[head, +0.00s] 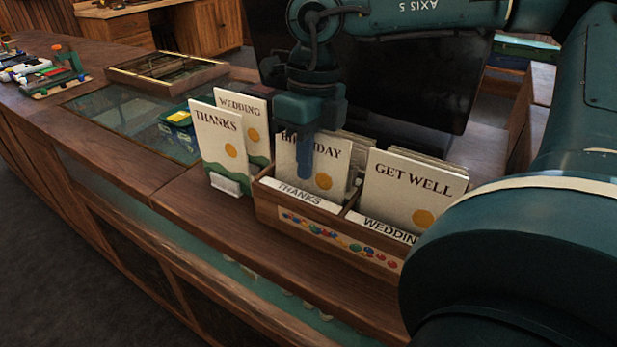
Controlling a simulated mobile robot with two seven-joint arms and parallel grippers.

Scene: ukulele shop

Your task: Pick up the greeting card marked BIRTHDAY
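The BIRTHDAY card (335,168) is white with an orange dot and stands at the front of the left compartment of a wooden card box (324,233). That compartment's label reads THANKS. My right gripper (305,155) comes down from above, with a blue finger in front of the card covering the middle of its word. Whether another finger is behind the card, or whether the gripper touches it, is hidden. My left gripper is out of view.
GET WELL cards (400,190) fill the right compartment, labelled WEDDING. A THANKS card (219,150) and a WEDDING card (252,120) stand left of the box. A dark screen (400,85) rises behind. The wooden counter (165,205) is clear at front left.

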